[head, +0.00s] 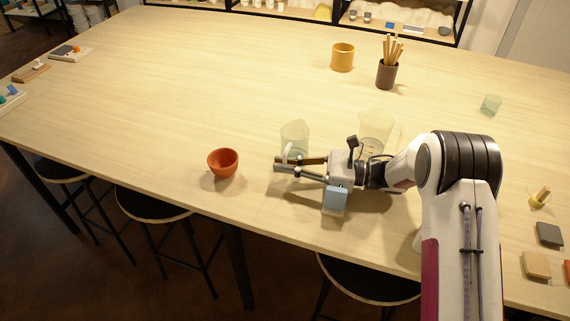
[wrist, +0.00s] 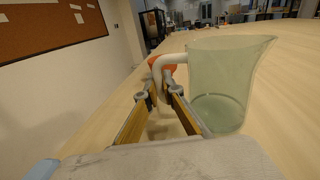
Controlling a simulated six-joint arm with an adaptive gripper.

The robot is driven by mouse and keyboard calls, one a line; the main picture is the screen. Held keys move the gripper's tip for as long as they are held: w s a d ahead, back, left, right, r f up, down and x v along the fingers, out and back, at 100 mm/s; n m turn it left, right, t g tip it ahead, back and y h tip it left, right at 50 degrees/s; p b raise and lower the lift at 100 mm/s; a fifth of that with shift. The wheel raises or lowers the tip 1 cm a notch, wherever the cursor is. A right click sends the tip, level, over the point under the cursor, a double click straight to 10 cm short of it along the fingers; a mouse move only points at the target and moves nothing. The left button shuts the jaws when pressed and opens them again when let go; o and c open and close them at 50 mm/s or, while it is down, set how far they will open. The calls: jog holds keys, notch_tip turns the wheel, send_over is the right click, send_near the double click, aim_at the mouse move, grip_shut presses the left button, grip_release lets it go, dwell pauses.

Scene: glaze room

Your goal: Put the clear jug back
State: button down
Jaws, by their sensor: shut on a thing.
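A clear, faintly green jug (head: 295,136) with a pale handle is upright just behind my fingertips in the head view. In the wrist view the jug (wrist: 218,85) stands on the right, with its spout pointing right and its white handle (wrist: 162,68) towards my fingers. My gripper (head: 277,165) is low over the table and shut on the jug's handle; its fingers (wrist: 160,95) are on either side of the handle's lower part. I cannot tell whether the jug's base touches the table. A second clear vessel (head: 375,131) stands behind my wrist, partly hidden.
An orange bowl (head: 223,162) stands close left of my gripper. A yellow cup (head: 342,57) and a brown pot of sticks (head: 387,74) stand farther back. A small greenish glass (head: 490,104) is at right. The left middle of the table (head: 180,85) is clear.

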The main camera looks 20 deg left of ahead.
jog(key=shift+f, duration=0.1)
jog(key=c, duration=2.2)
grip_release()
jog(key=shift+d, duration=0.2)
jog(key=shift+w+d, duration=0.25)
jog(key=shift+d, duration=0.9)
jog(key=shift+w+d, duration=0.25)
jog(key=shift+d, duration=0.95)
jog(key=shift+w+d, duration=0.25)
jog(key=shift+d, duration=0.9)
jog(key=shift+r, duration=0.2)
